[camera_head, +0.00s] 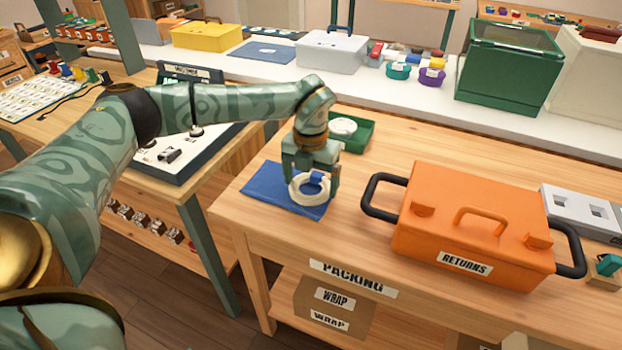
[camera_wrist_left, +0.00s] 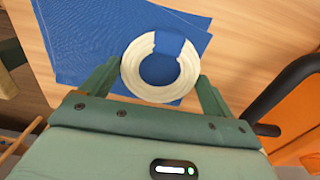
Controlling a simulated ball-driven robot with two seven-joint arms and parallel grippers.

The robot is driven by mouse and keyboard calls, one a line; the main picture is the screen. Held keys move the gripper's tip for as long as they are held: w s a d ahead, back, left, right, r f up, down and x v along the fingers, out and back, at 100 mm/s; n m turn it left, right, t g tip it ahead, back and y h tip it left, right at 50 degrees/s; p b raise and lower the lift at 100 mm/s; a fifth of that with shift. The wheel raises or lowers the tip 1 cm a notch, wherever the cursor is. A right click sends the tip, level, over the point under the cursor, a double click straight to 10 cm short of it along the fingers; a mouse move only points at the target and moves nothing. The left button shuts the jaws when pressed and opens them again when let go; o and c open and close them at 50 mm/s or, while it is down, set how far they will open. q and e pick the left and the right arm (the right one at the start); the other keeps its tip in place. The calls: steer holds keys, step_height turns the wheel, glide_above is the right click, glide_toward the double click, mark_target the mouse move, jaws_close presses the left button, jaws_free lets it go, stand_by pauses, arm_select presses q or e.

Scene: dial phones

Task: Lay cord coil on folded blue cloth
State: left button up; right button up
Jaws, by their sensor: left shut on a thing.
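The cord coil (camera_head: 309,188) is a cream ring with a blue band on its far side. My left gripper (camera_head: 311,182) is shut on it, above the folded blue cloth (camera_head: 262,186) on the wooden table. In the left wrist view the coil (camera_wrist_left: 135,72) sits between the two fingers of the left gripper (camera_wrist_left: 160,82), and the blue cloth (camera_wrist_left: 85,40) shows behind it and through its hole. I cannot tell whether the coil touches the cloth. My right gripper is not in view.
An orange box (camera_head: 470,225) labelled "RETURNS" with black handles stands right of the cloth. A green tray (camera_head: 362,138) holding a white round thing lies just behind the gripper. The table's front edge is close to the cloth. Bare table lies between tray and orange box.

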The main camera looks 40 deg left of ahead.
arm_select(q)
steer(key=shift+f, duration=0.5)
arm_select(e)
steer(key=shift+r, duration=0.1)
arm_select(q)
steer(key=o, duration=0.6)
steer(key=shift+o, duration=1)
steer(key=shift+f, duration=0.1)
steer(key=shift+r, duration=0.3)
step_height(320, 180, up, 13)
steer(key=p, duration=0.5)
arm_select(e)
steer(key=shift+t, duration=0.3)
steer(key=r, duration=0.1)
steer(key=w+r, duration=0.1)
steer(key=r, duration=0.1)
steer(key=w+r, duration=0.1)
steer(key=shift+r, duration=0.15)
arm_select(q)
steer(key=shift+f, duration=0.1)
